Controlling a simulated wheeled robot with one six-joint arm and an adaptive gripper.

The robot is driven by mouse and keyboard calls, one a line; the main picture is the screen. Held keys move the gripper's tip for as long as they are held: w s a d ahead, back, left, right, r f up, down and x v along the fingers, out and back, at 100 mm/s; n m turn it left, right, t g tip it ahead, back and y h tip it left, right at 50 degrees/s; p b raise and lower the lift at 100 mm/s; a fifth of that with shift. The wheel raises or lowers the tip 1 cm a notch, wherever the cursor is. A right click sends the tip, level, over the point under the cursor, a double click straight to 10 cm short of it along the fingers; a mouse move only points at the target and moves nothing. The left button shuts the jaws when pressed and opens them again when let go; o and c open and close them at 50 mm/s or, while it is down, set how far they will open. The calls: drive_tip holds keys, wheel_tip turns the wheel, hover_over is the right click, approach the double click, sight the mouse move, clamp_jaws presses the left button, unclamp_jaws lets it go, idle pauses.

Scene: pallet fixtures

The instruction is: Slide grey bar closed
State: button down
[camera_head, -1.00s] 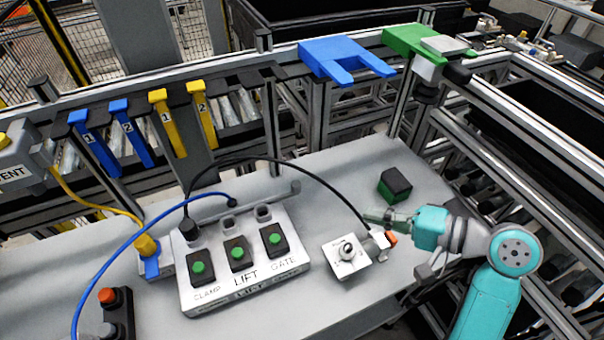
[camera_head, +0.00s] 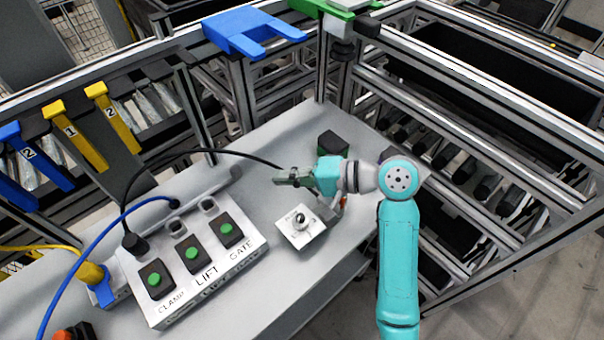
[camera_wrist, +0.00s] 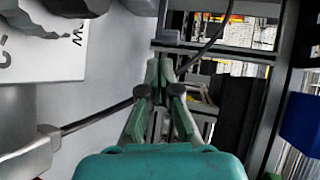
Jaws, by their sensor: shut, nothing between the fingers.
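My gripper (camera_head: 284,180) is shut and empty, above the grey table behind the white dial box. Its fingertips show together in the wrist view (camera_wrist: 160,70). A long light grey bar (camera_head: 215,183) lies along the table behind the white button box, left of my gripper and apart from it. I cannot tell for sure that this is the grey bar meant, nor whether it stands open or closed.
The button box (camera_head: 205,275) has several green buttons. The dial box (camera_head: 300,228) stands close below my gripper. A black cable (camera_head: 215,151) arches towards my gripper. A dark block (camera_head: 333,144) sits behind it. Blue (camera_head: 250,30) and green (camera_head: 318,8) fixtures are on the back rail.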

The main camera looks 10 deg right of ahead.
sight(241, 174)
drive_tip(key=x, duration=0.4)
drive_tip(key=r+x, duration=0.1)
drive_tip(key=x, duration=0.2)
drive_tip(key=shift+a, duration=0.2)
drive_tip(key=shift+s+a, duration=0.65)
drive_tip(key=shift+a, duration=0.35)
